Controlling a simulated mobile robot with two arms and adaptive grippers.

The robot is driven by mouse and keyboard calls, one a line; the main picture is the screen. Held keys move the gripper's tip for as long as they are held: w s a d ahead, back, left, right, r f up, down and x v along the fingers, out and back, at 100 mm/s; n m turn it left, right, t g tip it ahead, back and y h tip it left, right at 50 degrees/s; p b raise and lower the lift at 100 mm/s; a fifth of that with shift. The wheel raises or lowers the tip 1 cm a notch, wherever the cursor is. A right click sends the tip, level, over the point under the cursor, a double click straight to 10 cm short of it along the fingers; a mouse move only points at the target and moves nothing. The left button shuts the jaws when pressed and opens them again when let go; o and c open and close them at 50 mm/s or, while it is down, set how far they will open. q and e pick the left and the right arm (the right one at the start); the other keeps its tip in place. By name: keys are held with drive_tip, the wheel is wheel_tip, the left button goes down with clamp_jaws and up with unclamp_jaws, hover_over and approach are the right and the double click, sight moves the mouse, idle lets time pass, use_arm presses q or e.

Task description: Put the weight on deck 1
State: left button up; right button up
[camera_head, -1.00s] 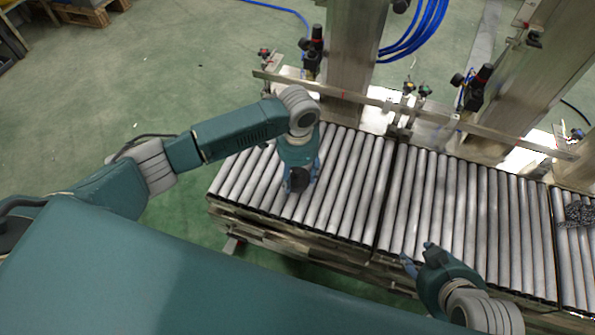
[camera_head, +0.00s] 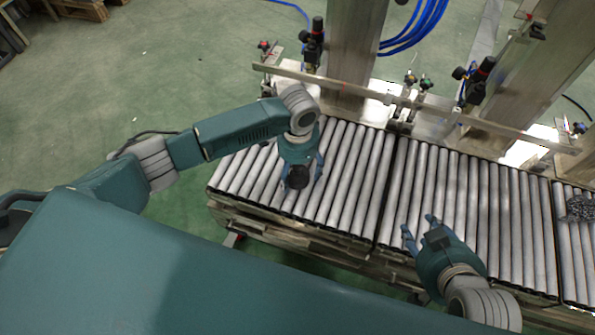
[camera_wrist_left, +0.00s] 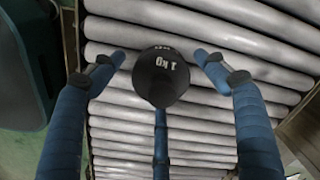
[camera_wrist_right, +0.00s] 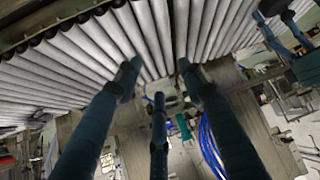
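The weight (camera_head: 298,176) is black and round, marked "1 KG" in the left wrist view (camera_wrist_left: 161,76). It is at the left part of the roller conveyor. My left gripper (camera_head: 303,168) is over it, with its blue fingers spread on either side. In the left wrist view, gaps show between the weight and the two side fingers; the third finger is partly hidden behind it. My right gripper (camera_head: 418,226) is open and empty by the conveyor's front edge. No deck label is readable; the conveyor has a left section (camera_head: 345,185) and a middle section (camera_head: 470,195).
A right section (camera_head: 570,262) bears a dark mesh-like item (camera_head: 580,208). A metal rail (camera_head: 350,90) and steel posts (camera_head: 355,50) stand along the conveyor's back. The middle rollers look clear.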

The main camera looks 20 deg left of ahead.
sight(298, 167)
use_arm(q)
drive_tip(key=shift+r, duration=0.2)
wheel_tip(298, 167, up, 6)
drive_tip(key=shift+f+p, duration=0.15)
drive_tip(key=shift+p, duration=0.95)
wheel_tip(298, 167, up, 6)
drive_tip(key=shift+s+p, duration=0.1)
drive_tip(key=shift+p, duration=0.75)
drive_tip(key=s+d+f+n+t+h, duration=0.2)
drive_tip(key=s+d+f+h, duration=0.15)
drive_tip(key=s+d, duration=0.65)
drive_tip(key=s+a+n+t+y, duration=0.1)
drive_tip(key=s+a+n+y, duration=0.2)
drive_tip(key=s+a, duration=1)
drive_tip(key=a+n, duration=0.2)
drive_tip(key=shift+s+a, duration=0.2)
drive_tip(key=shift+a, duration=0.15)
use_arm(e)
drive_tip(key=s+d+f+g, duration=0.1)
drive_tip(key=s+g, duration=0.1)
drive_tip(key=s, duration=0.3)
drive_tip(key=s+d+f+g+h, duration=0.1)
drive_tip(key=s+d+g, duration=0.1)
drive_tip(key=s, duration=0.3)
drive_tip(key=shift+s+d+f+g, duration=0.15)
drive_tip(key=shift+s+f+g, duration=0.05)
drive_tip(key=shift+s+g, duration=0.25)
drive_tip(key=shift+w, duration=0.1)
